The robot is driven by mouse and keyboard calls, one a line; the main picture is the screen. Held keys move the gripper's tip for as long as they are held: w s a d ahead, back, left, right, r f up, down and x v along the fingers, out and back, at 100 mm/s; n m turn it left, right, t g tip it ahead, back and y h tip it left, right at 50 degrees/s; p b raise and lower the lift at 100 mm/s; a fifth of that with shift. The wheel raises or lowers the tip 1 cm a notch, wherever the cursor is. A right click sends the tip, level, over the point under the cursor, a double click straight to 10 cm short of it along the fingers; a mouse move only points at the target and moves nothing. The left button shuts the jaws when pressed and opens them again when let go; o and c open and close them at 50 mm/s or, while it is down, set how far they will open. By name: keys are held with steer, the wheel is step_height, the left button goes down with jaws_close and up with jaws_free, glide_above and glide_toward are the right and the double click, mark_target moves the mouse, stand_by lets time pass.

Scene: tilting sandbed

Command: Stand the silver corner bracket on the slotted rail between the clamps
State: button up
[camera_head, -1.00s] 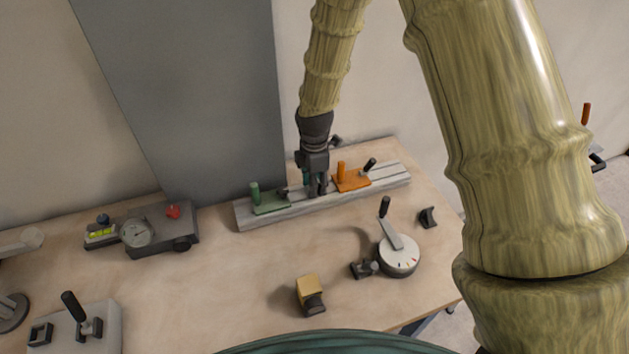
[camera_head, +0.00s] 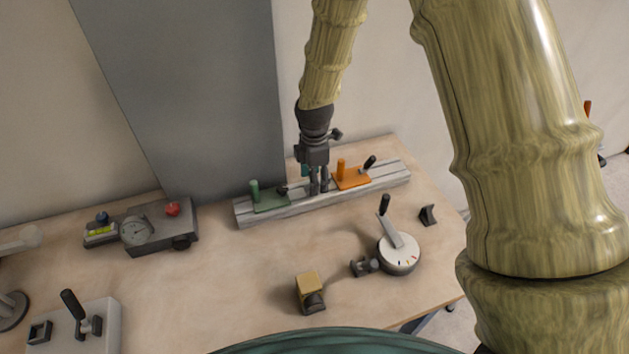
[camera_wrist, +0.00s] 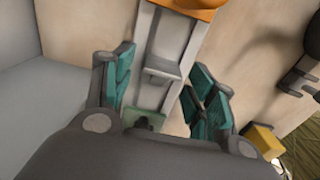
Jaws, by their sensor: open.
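The silver corner bracket (camera_wrist: 163,74) stands on the slotted rail (camera_wrist: 150,94) in the wrist view, between the green clamp (camera_wrist: 143,118) and the orange clamp (camera_wrist: 190,3). My gripper (camera_wrist: 162,90) is open, with its teal-padded fingers on either side of the rail and apart from the bracket. In the head view my gripper (camera_head: 319,191) is over the rail (camera_head: 300,207), between the green clamp (camera_head: 269,200) and the orange clamp (camera_head: 352,179). The bracket cannot be made out there behind the fingers.
A grey gauge block (camera_head: 165,228) lies left of the rail. In front of it are a white dial with a lever (camera_head: 399,258), a small dark block (camera_head: 428,215) and a yellow-topped block (camera_head: 309,285). A grey column (camera_head: 190,90) rises behind the rail. The middle of the table is clear.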

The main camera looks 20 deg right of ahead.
step_height(320, 180, up, 11)
steer(key=b, duration=0.2)
stand_by(0.4)
stand_by(2.0)
